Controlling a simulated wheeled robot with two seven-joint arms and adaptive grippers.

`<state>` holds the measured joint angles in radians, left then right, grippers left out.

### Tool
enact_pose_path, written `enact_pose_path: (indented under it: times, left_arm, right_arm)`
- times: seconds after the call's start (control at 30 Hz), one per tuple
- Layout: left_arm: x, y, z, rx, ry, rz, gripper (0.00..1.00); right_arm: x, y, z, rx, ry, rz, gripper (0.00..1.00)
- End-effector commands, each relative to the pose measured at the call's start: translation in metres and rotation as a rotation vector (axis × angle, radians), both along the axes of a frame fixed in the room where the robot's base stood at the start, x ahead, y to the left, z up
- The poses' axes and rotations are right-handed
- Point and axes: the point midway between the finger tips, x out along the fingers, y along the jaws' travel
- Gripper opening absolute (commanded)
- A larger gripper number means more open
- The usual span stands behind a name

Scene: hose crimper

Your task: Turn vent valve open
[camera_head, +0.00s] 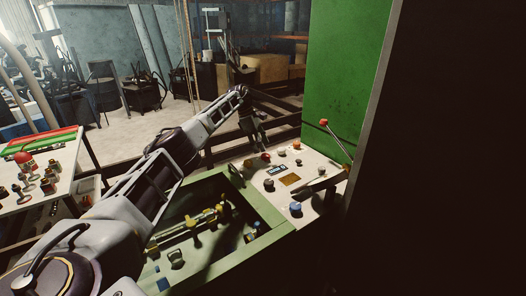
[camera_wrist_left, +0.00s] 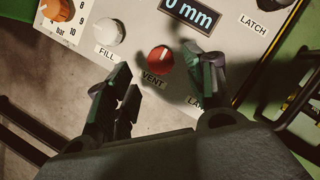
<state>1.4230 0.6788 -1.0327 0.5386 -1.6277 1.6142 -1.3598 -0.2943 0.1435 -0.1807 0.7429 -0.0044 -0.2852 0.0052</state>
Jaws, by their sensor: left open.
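The vent valve is a round red knob with a white pointer line (camera_wrist_left: 160,59), beside the label VENT in the left wrist view. It sits on a pale control panel (camera_wrist_left: 215,35). My left gripper (camera_wrist_left: 160,82) is open, with one finger on each side of the red knob in that picture. I cannot tell whether the fingers touch it. In the head view my left gripper (camera_head: 256,135) reaches to the far left edge of the panel, and a red knob (camera_head: 265,157) shows just below it. My right gripper is not in view.
A white FILL knob (camera_wrist_left: 108,31) and an orange bar dial (camera_wrist_left: 58,9) lie left of the vent knob. A display (camera_wrist_left: 190,14) reads 0 mm. A red-tipped lever (camera_head: 324,123) rises at the panel's back. A green open box (camera_head: 270,212) stands in front.

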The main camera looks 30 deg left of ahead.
Motion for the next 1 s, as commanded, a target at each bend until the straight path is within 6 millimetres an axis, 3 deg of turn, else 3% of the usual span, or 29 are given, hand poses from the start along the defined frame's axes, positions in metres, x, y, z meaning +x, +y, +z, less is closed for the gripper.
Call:
enact_pose_path:
  times: [0.43, 1.0]
  left_arm:
    - [-0.008, 0.021, 0.054, 0.001, -0.002, 0.001, 0.54]
    - [-0.01, 0.025, 0.064, 0.0, 0.0, 0.0, 0.54]
  right_arm:
    - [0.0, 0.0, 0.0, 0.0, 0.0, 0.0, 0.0]
    - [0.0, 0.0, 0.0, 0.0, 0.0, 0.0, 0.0]
